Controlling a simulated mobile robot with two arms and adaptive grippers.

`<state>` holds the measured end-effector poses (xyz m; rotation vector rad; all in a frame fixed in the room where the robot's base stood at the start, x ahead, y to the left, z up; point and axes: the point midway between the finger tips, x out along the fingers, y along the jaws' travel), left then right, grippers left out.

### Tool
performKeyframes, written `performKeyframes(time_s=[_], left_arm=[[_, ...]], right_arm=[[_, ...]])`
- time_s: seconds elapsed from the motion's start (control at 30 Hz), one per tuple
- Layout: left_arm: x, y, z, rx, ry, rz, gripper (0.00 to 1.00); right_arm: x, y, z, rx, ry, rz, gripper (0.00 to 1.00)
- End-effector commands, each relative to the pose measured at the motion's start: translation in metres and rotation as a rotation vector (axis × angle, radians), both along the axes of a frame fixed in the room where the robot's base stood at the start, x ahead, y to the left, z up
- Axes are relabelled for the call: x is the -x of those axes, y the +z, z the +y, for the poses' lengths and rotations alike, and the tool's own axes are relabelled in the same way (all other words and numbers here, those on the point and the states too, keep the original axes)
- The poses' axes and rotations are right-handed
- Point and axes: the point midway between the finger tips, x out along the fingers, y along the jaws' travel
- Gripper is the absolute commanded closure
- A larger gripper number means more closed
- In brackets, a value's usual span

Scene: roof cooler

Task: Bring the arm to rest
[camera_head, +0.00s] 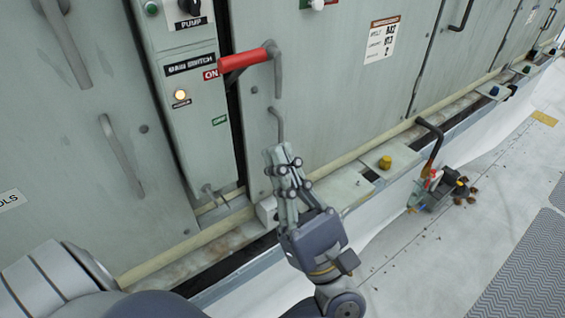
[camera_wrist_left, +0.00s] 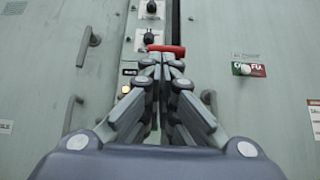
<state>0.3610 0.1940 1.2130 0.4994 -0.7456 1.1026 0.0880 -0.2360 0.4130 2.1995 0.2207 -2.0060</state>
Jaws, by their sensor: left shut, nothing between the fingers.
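My left gripper (camera_head: 282,160) is shut and empty in front of the grey cabinet doors, with its fingertips pointing up in the head view. It stands below the red main switch handle (camera_head: 248,60), apart from it. In the left wrist view the closed fingers (camera_wrist_left: 162,62) fill the middle, and the red handle (camera_wrist_left: 166,50) shows just beyond the fingertips. The handle sticks out sideways beside the red ON label (camera_head: 211,74); the green OFF label (camera_head: 219,120) is lower down. My right gripper is in neither view.
Cabinet door handles (camera_head: 121,156) stick out to the left of the gripper. A ledge with a yellow knob (camera_head: 385,162) runs along the cabinet foot. A small cluttered heap with a brown handle (camera_head: 432,147) stands right. An amber lamp (camera_head: 180,95) is lit. The walkway at lower right is clear.

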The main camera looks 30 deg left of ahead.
Motion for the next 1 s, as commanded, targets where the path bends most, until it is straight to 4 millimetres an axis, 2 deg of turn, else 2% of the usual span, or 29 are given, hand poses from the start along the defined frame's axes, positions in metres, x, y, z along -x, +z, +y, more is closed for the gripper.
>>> performKeyframes(time_s=[0.6,0.73,0.87,0.97,1.0], left_arm=[[0.002,-0.004,-0.003,0.000,0.001,-0.001,1.00],[-0.011,-0.012,-0.013,-0.060,0.007,0.061,1.00],[-0.051,-0.047,-0.047,-0.273,0.034,0.271,1.00],[-0.090,-0.101,-0.079,-0.511,0.062,0.493,1.00],[-0.103,-0.127,-0.091,-0.608,0.071,0.581,1.00]], right_arm=[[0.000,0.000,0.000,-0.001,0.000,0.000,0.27],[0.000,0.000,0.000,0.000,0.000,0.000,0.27],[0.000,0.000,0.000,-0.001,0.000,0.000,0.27],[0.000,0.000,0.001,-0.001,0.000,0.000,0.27],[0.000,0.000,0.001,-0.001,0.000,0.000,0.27]])
